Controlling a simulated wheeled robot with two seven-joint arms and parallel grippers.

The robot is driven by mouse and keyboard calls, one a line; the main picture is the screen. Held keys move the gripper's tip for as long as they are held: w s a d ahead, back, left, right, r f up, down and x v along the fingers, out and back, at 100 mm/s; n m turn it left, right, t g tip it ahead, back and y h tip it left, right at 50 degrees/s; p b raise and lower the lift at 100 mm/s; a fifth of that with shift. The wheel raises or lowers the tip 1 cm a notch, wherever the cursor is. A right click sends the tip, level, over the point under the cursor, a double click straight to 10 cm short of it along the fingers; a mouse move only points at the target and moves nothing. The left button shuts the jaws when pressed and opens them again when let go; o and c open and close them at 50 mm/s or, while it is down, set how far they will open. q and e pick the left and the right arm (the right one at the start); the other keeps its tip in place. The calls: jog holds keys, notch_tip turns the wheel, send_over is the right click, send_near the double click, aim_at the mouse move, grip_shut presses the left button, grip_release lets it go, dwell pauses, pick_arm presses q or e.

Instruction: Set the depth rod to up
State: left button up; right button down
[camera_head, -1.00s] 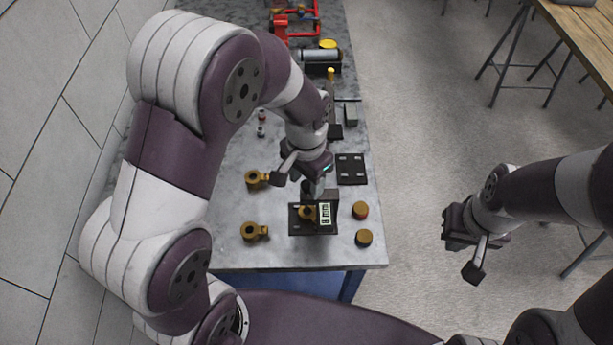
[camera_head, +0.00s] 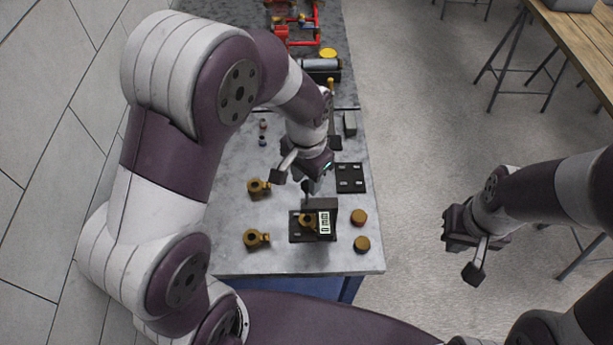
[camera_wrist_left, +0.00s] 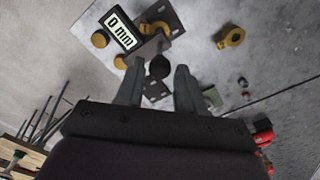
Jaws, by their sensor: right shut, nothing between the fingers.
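The depth gauge (camera_head: 328,206) stands on a dark base plate on the bench, with a brass fitting (camera_head: 307,221) beside its display. A dark round knob (camera_wrist_left: 160,67), which looks like the top of the depth rod, shows between the finger ends in that view. My left gripper (camera_wrist_left: 157,88) is open above the gauge, its fingers apart on either side of the knob. Contact with the knob cannot be told. My right gripper (camera_head: 468,255) is shut and empty, off the bench to the right.
Brass fittings (camera_head: 257,239) lie left of the gauge and brass caps (camera_head: 359,217) to its right. A dark plate (camera_head: 350,178) lies behind it. A cylinder in a holder (camera_head: 321,66) and red piping (camera_head: 302,38) stand further back. The bench's front is clear.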

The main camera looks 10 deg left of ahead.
pick_arm(q)
jog(key=shift+o, duration=0.6)
notch_tip(320, 180, up, 8)
jog(key=shift+f+b, duration=0.25)
jog(key=shift+b, duration=0.35)
notch_tip(320, 180, up, 5)
jog(key=p, duration=0.4)
jog(key=shift+r, duration=0.1)
